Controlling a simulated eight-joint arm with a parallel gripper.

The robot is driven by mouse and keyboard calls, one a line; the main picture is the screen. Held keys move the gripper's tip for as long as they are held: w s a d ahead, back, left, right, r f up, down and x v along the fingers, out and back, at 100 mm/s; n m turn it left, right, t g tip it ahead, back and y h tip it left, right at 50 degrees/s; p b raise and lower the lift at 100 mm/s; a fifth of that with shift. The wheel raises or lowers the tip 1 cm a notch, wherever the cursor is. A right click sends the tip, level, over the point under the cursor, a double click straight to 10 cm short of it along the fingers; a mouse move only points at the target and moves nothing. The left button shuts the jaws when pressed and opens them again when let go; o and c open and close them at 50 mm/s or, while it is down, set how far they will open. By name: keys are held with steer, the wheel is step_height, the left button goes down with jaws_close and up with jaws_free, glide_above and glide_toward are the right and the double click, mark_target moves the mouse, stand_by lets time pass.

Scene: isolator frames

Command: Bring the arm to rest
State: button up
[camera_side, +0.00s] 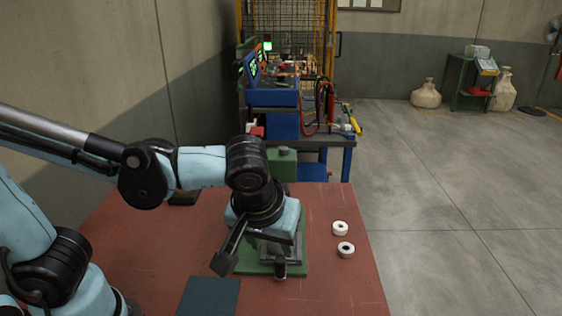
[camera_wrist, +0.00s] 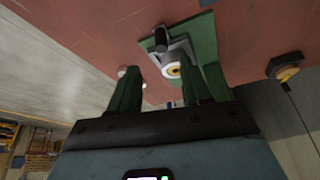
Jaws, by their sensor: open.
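My gripper (camera_side: 268,232) hangs over a green baseplate (camera_side: 298,266) with a grey metal fixture on the red table, in the side view. The wrist body hides part of the fixture. In the wrist view the green fingers of my gripper (camera_wrist: 160,80) stand apart. The fixture (camera_wrist: 180,48) shows beyond and between them, with a white and yellowish ring (camera_wrist: 172,70) at it and a dark upright post (camera_wrist: 159,42) beside it. I see nothing held between the fingers. Whether the fingers touch the fixture cannot be told.
Two white rings (camera_side: 340,228) (camera_side: 345,250) lie on the red table (camera_side: 150,235) to the right of the baseplate. A dark green mat (camera_side: 208,297) lies at the front. A workbench (camera_side: 325,141) with instruments stands behind. Open floor lies at the right.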

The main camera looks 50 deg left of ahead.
steer(key=shift+s+r, duration=0.15)
steer(key=shift+r, duration=0.3)
steer(key=w+a+m+t+h, duration=0.1)
steer(key=a+m+t+h, duration=0.1)
steer(key=a+m, duration=0.4)
steer(key=shift+a+t, duration=0.7)
steer(key=shift+a, duration=1.85)
